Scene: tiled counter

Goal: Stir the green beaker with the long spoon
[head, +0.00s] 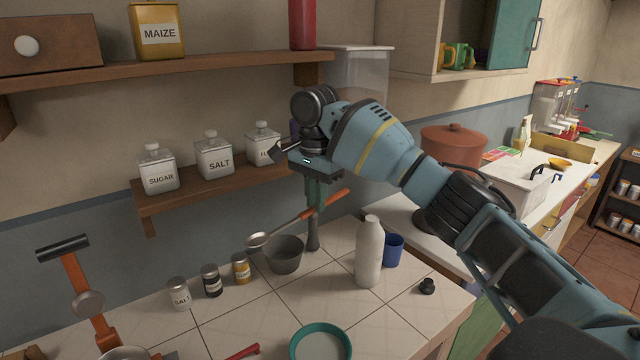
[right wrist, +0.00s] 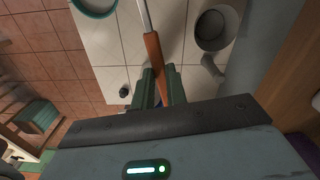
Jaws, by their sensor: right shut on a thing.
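The green beaker (head: 320,328) stands on the tiled counter at the front, cut off by the bottom edge; its green rim shows at the top left of the right wrist view (right wrist: 108,12). The long spoon has an orange handle (head: 334,200) and a metal bowl (head: 258,240). My right gripper (head: 315,198) is shut on the handle, which also shows between the fingers in the right wrist view (right wrist: 154,58). The spoon is held tilted above the counter, its bowl end lower and to the left, apart from the beaker. My left gripper is not in view.
A dark grey mortar (head: 286,258) and a pestle (head: 313,240) stand below the spoon. A white bottle (head: 369,258), a blue cup (head: 394,250) and a small black item (head: 427,286) are to the right. Spice jars (head: 212,282) stand left. A wooden shelf (head: 215,190) hangs behind.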

